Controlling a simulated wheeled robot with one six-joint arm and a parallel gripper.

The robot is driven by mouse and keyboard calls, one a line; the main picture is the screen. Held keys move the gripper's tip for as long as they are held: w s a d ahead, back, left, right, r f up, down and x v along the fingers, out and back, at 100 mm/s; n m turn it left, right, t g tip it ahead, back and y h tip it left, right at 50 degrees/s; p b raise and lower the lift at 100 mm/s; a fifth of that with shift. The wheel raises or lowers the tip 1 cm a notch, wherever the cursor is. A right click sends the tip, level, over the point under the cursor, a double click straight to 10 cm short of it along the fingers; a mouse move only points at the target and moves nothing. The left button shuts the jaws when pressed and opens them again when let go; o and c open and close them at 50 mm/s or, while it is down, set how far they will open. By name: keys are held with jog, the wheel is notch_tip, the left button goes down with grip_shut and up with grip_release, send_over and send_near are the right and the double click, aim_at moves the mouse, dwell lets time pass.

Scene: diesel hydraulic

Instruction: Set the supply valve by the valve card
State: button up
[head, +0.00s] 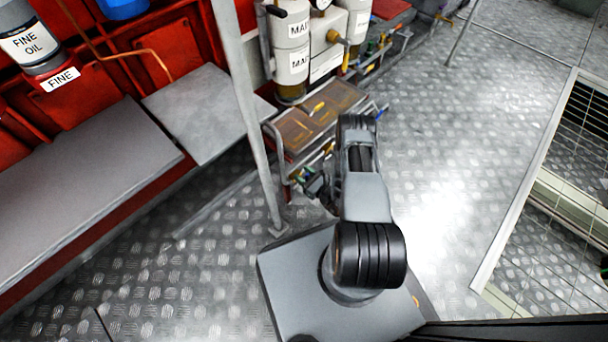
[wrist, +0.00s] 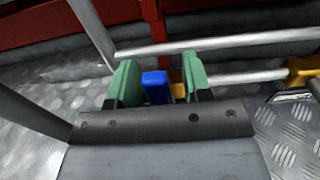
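My gripper (wrist: 160,82) shows two green finger pads held apart in the wrist view. A blue valve handle (wrist: 156,87) stands between them, close to the left pad. A yellow part (wrist: 178,88) shows beside it, with a gap before the right pad; I cannot tell whether either pad touches the handle. In the head view my gripper (head: 314,184) is low beside the pipework under the brown-topped tray (head: 305,132), its fingers too small to read. Another blue handle (head: 381,112) shows right of my arm. I cannot make out a valve card or which valve is the supply.
A grey upright post (head: 250,110) and a bent rail (head: 277,160) stand left of my arm. White canisters (head: 292,65) with cut-off labels stand behind the tray. A yellow fitting (wrist: 302,72) sits on the pipe at right. The plate floor (head: 450,160) on the right is clear.

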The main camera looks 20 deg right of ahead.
jog(key=shift+r+p, duration=0.4)
jog(key=shift+r, duration=0.15)
notch_tip(320, 180, up, 3)
jog(key=shift+r+p, duration=0.1)
jog(key=shift+p, duration=1)
jog(key=s+a+r+p, duration=0.1)
jog(key=s+r+p, duration=0.4)
jog(key=s, duration=0.9)
notch_tip(320, 180, up, 4)
jog(key=shift+f+p, duration=0.15)
jog(key=shift+p, duration=0.2)
jog(key=shift+a, duration=0.1)
